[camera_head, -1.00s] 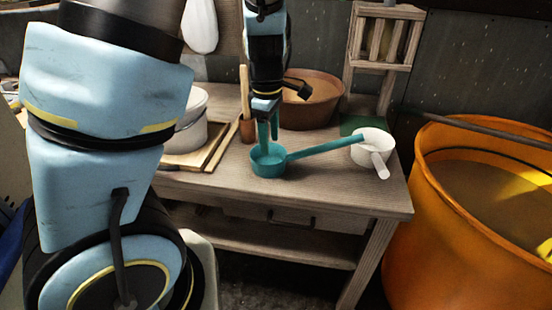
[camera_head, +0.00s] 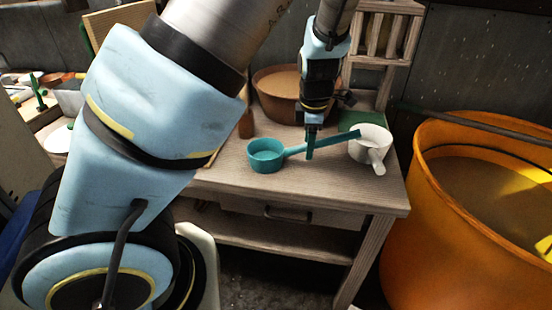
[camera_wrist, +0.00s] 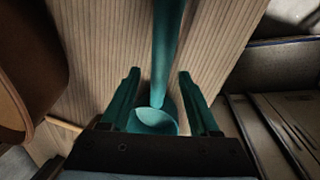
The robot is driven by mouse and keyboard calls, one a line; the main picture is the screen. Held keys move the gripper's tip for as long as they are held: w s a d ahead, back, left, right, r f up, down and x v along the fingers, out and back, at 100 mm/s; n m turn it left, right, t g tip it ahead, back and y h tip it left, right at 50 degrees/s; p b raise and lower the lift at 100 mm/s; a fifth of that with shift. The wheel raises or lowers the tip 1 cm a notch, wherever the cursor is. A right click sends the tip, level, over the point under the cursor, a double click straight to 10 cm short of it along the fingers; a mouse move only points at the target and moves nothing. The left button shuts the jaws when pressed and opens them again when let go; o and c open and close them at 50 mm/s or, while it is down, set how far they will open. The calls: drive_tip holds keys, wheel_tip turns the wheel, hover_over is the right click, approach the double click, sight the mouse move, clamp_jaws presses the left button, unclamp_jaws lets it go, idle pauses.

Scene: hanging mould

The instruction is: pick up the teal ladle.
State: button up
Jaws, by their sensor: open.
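The teal ladle lies on the wooden table, its round bowl (camera_head: 266,156) at the left and its long handle (camera_head: 343,137) slanting up to the right towards the white pot. My gripper (camera_head: 310,146) has teal fingers and points down over the middle part of the handle. In the wrist view my open gripper (camera_wrist: 160,88) has one finger on each side of the ladle handle (camera_wrist: 167,45), with a gap on both sides. The ladle's bowl (camera_wrist: 156,121) shows partly behind the gripper's body. Exact finger height above the table is hard to tell.
The white pot (camera_head: 372,141) with a side handle stands just right of the ladle's handle end. A brown basin (camera_head: 275,85) stands behind my gripper. A large orange tub (camera_head: 440,220) is right of the table (camera_head: 330,185). The table's front strip is clear.

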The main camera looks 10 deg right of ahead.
drive_tip(key=f, duration=0.4)
drive_tip(key=shift+w+d+f, duration=0.2)
drive_tip(key=shift+w, duration=0.2)
clamp_jaws()
